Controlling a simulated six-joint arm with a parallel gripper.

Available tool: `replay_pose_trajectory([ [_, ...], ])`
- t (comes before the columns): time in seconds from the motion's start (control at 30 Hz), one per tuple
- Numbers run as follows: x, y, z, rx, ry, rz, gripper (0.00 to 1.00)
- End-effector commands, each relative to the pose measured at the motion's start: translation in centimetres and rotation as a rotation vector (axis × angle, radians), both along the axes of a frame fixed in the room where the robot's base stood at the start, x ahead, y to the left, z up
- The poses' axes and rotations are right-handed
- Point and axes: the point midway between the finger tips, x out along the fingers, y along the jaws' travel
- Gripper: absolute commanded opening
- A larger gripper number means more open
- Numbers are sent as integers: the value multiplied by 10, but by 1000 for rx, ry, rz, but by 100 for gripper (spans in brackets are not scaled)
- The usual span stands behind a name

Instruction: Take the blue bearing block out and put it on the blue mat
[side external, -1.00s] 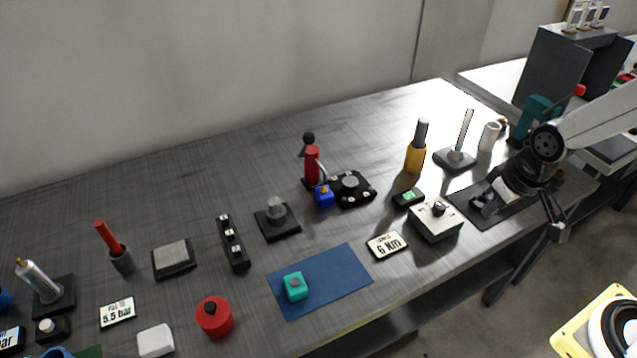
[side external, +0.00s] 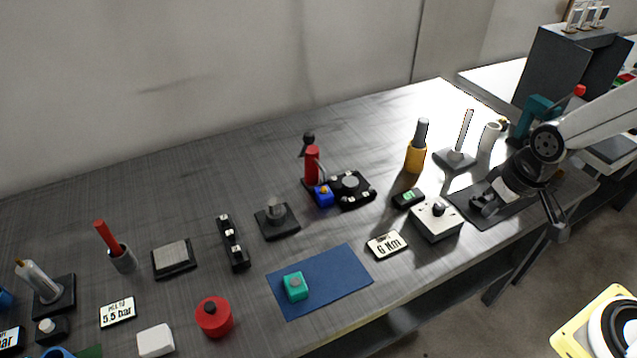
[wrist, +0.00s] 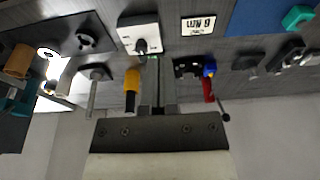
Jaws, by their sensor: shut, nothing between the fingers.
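The blue bearing block (side external: 324,196) sits at the foot of a red-handled clamp (side external: 313,164), beside a black plate with a round grey disc (side external: 349,186). A small orange part shows on top of it. The block also shows in the wrist view (wrist: 209,69); whether the clamp presses on it I cannot tell. The blue mat (side external: 345,272) lies nearer the front edge, with a teal block (side external: 296,287) on its left part. My gripper (side external: 480,204) is at the right, over a dark mat, well away from the blue block. Its fingers (wrist: 158,65) are shut and empty.
Between my gripper and the blue block stand a grey box with a black knob (side external: 437,219), a small black meter (side external: 408,198) and a yellow holder with a dark handle (side external: 416,155). The mat's right part is bare.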

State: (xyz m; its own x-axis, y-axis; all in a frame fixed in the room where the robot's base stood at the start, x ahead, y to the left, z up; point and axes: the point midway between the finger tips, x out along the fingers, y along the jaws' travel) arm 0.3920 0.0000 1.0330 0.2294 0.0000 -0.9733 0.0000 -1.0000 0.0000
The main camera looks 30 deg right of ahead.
Motion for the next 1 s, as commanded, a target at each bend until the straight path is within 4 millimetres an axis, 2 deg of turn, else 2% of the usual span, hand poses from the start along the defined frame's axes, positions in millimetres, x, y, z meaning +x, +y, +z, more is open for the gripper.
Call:
replay_pose_trajectory([
  [0.33,0,0,0,0,0,0,0],
  [0.37,0,0,0,0,0,0,6],
  [0.6,0,0,0,0,0,0,83],
  [0.67,0,0,0,0,0,0,100],
  [1.0,2,0,0,8,5,-16,100],
])
